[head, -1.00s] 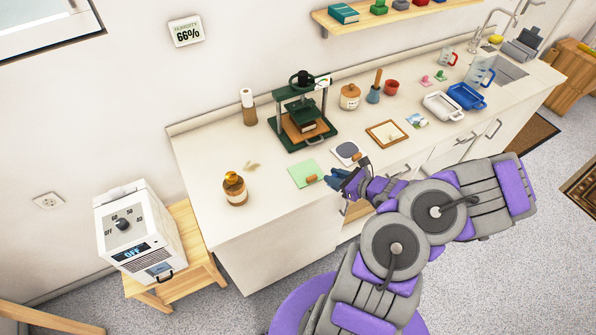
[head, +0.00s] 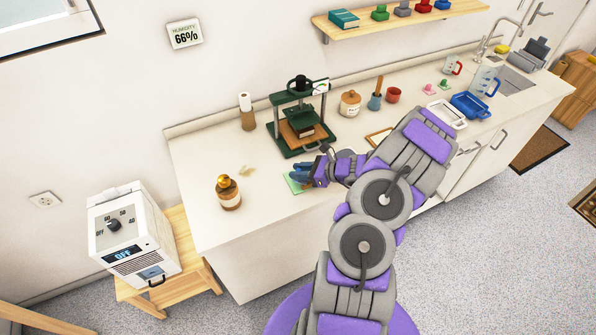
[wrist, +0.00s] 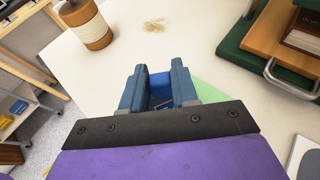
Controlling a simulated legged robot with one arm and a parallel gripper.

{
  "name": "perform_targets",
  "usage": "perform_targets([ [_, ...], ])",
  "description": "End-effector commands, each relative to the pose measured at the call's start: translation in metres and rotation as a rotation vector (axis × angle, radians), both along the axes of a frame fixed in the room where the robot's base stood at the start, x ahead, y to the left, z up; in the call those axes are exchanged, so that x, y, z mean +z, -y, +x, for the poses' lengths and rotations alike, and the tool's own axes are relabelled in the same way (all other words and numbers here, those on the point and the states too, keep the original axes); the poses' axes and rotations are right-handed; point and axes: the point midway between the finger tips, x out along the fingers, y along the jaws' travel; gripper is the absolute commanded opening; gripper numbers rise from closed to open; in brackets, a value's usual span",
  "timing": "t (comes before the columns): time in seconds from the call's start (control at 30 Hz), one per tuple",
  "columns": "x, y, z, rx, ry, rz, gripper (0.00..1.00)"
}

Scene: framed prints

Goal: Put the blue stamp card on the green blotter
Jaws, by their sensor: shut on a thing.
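My gripper (head: 301,175) is over the front middle of the counter, at the green blotter (head: 292,184). In the wrist view its blue fingers (wrist: 159,72) are shut on a small blue piece, which I take to be the blue stamp card (wrist: 161,103). Most of the card is hidden between the fingers and behind the wrist plate. The green blotter also shows in the wrist view (wrist: 211,96), just right of the fingers and partly covered by them. I cannot tell whether the card touches it.
A green press (head: 300,125) stands behind my gripper. My arm covers part of the counter's right side.

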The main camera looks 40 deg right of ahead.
Motion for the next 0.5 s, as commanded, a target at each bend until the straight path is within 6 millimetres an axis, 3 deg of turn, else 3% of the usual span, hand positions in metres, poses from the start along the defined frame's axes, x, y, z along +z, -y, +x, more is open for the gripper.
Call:
perform_targets([
  [0.1, -0.002, 0.011, 0.016, 0.001, 0.002, -0.004, 0.00],
  [0.37, -0.001, 0.016, 0.030, 0.000, 0.003, -0.005, 0.00],
  [0.5, -0.022, 0.018, 0.031, -0.001, 0.000, -0.002, 0.00],
])
